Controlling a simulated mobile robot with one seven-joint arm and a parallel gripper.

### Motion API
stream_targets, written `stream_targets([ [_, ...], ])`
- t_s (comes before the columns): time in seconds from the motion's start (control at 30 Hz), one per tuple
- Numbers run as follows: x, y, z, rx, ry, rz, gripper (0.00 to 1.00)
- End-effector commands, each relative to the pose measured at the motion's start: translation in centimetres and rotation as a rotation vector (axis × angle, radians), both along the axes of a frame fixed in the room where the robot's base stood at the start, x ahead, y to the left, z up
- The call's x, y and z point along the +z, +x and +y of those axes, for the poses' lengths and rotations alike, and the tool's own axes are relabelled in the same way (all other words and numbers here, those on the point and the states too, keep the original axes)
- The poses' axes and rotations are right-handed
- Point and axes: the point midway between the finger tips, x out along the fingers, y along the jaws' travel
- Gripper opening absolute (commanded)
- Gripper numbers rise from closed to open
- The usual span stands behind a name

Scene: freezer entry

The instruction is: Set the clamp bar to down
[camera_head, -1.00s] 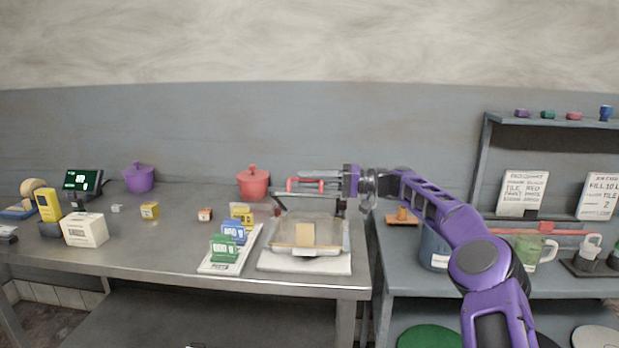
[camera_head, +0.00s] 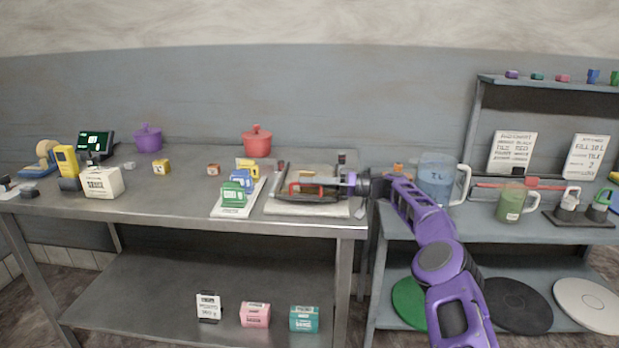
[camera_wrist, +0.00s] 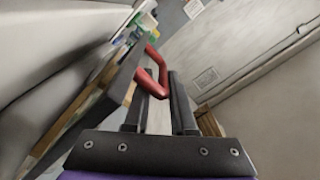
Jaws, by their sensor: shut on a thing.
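The clamp bar (camera_head: 300,198) is a dark bar with a red handle (camera_head: 303,182), on the tray-like device (camera_head: 345,209) near the table's right end. In the head view the bar lies low across the device, close to its top; contact along its length is hard to judge. My gripper (camera_head: 343,180) reaches in from the right and is shut on the red handle. In the wrist view the red handle (camera_wrist: 158,70) passes between the two dark fingers of my gripper (camera_wrist: 153,85). The tan block on the device is largely hidden.
Green, blue and yellow cartons (camera_head: 238,190) stand on a white board just left of the device. A red pot (camera_head: 257,141) is behind. To the right, a shelf unit holds a large jug (camera_head: 436,180) and a green mug (camera_head: 512,203).

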Motion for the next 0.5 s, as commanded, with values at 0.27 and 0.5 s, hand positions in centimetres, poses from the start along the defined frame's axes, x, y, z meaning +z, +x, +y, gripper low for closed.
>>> stream_targets([
  [0.27, -1.1, -0.3, 0.1, 0.017, -0.003, 0.007, 0.00],
  [0.5, -1.6, -0.3, 0.1, 0.020, -0.007, 0.013, 0.00],
])
